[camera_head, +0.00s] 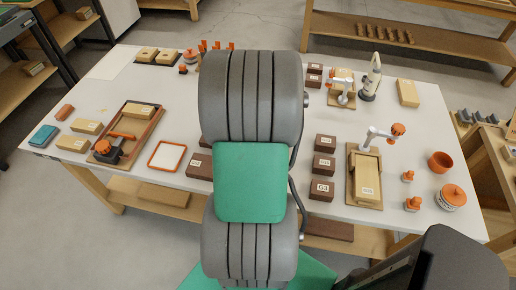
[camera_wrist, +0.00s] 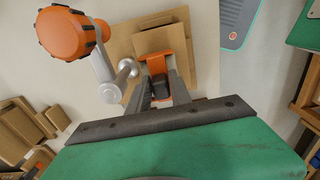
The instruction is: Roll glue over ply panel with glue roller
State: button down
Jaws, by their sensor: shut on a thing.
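In the wrist view my gripper (camera_wrist: 161,86) is shut on an orange and dark tool, apparently the glue roller (camera_wrist: 164,58). The roller is over or on a stack of tan ply panels (camera_wrist: 146,24); whether it touches them cannot be told. A silver clamp with a large orange knob (camera_wrist: 66,34) stands close to its left. In the head view a pale ply panel (camera_head: 367,168) lies on a brown board (camera_head: 352,190) at the right, with an orange-knobbed clamp (camera_head: 397,129) beside it. My gripper's fingers are not visible in the head view, and my arm hides the table's middle.
On the white table (camera_head: 225,80), several dark labelled blocks (camera_head: 323,165) stand left of the board. An orange cup (camera_head: 440,161) and a lidded round pot (camera_head: 452,196) are at the right. A tray (camera_head: 150,134) and white-topped frame (camera_head: 167,156) lie left.

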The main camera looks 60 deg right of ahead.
jog(key=shift+d, duration=0.15)
jog(key=shift+s+d, duration=0.3)
jog(key=shift+s, duration=0.4)
jog(key=shift+s+d, duration=0.25)
jog(key=shift+s, duration=0.4)
jog(key=shift+s+a, duration=0.1)
jog(key=shift+s+a+p, duration=0.25)
jog(key=shift+a, duration=0.3)
jog(key=shift+s+a+p, duration=0.2)
jog(key=shift+a+p, duration=0.05)
jog(key=shift+a, duration=0.25)
jog(key=shift+d, duration=0.1)
jog(key=shift+w+d, duration=0.3)
jog(key=shift+d, duration=0.25)
jog(key=shift+w+d, duration=0.3)
jog(key=shift+d, duration=0.25)
jog(key=shift+a, duration=0.1)
